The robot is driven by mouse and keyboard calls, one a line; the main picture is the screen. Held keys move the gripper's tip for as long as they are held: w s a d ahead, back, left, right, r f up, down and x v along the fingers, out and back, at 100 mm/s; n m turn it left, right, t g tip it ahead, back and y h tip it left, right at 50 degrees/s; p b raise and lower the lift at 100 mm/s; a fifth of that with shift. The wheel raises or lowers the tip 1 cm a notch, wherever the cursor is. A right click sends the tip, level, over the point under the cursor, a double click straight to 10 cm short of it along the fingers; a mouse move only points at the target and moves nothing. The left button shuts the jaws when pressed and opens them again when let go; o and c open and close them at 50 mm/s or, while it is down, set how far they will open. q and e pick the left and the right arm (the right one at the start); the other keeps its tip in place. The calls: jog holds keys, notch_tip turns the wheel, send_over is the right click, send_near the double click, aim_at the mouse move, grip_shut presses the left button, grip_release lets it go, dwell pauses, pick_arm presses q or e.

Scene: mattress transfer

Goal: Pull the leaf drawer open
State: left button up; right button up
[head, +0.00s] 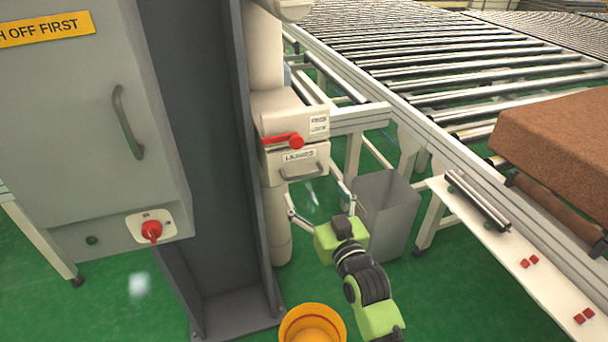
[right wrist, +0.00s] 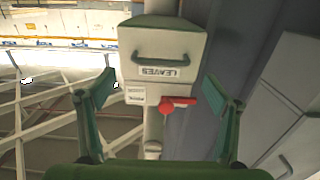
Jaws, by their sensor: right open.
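The leaf drawer (head: 304,163) is a pale box front on a post, with a "LEAVES" label and a dark bar handle (head: 300,175). It looks shut below a red lever (head: 285,140). The drawer also shows upside down in the right wrist view (right wrist: 190,48), with its handle (right wrist: 162,57) ahead of the fingers. My right gripper (head: 317,201) is open and empty, below and in front of the drawer, apart from the handle. Its two green fingers show spread in the right wrist view (right wrist: 160,80). My left gripper is not in view.
A grey cabinet (head: 60,110) with a red switch (head: 151,231) and a dark column (head: 195,130) stand left. A grey bin (head: 388,212) stands right of the gripper. A yellow bucket (head: 312,310) is below. A roller conveyor (head: 440,70) with a brown block (head: 560,140) lies right.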

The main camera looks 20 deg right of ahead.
aim_at(305, 176)
jog(key=w, duration=0.8)
jog(key=shift+a+p, duration=0.15)
jog(key=shift+p, duration=0.15)
jog(key=shift+s, duration=0.1)
jog(key=c, duration=1.3)
